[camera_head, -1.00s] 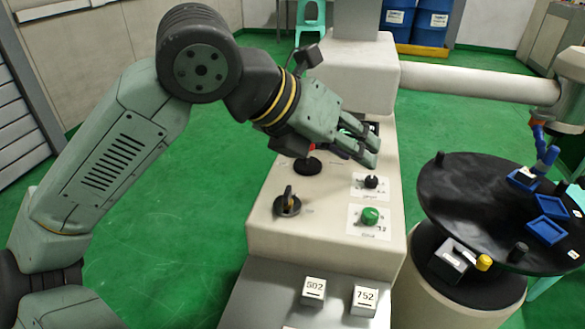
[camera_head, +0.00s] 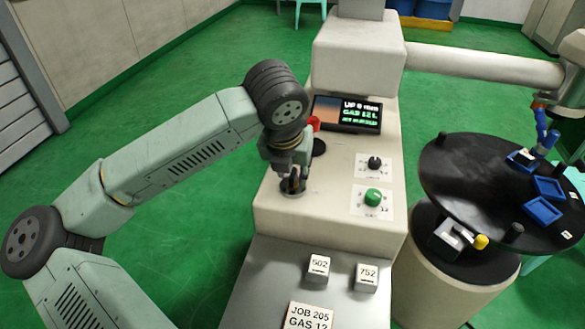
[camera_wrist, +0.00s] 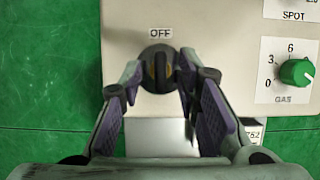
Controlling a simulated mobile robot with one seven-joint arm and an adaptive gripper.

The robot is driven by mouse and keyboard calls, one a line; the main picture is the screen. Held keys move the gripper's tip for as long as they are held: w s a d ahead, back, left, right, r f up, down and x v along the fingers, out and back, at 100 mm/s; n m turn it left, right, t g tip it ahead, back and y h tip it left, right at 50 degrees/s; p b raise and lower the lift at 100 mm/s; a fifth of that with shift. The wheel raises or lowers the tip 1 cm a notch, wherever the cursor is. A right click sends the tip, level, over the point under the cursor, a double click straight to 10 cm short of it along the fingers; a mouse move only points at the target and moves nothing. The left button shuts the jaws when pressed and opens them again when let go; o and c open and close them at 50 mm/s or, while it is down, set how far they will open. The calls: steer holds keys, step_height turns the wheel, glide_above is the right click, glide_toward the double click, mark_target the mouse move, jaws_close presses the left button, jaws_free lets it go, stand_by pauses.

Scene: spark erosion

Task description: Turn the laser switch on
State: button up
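The switch (camera_wrist: 158,68) is a round black knob with an upright handle on the pale machine panel. An OFF label (camera_wrist: 160,33) sits just above it in the wrist view. My gripper (camera_wrist: 158,82) is open, with one finger on each side of the knob and gaps still visible. In the head view my gripper (camera_head: 292,172) points down over the switch and hides much of it; part of its round base (camera_head: 290,190) shows. I cannot tell whether the fingers reach down around the handle or stay above it.
A green GAS knob (camera_head: 373,197) and a small black knob (camera_head: 374,162) stand to the right. A lit screen (camera_head: 347,114) and a red button (camera_head: 313,124) lie behind. Labelled blocks (camera_head: 319,267) stand in front. A black round table (camera_head: 465,200) is at right.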

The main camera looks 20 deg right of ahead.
steer(key=shift+w+d+f, duration=0.1)
steer(key=shift+f, duration=0.2)
steer(key=shift+c, duration=0.4)
jaws_close()
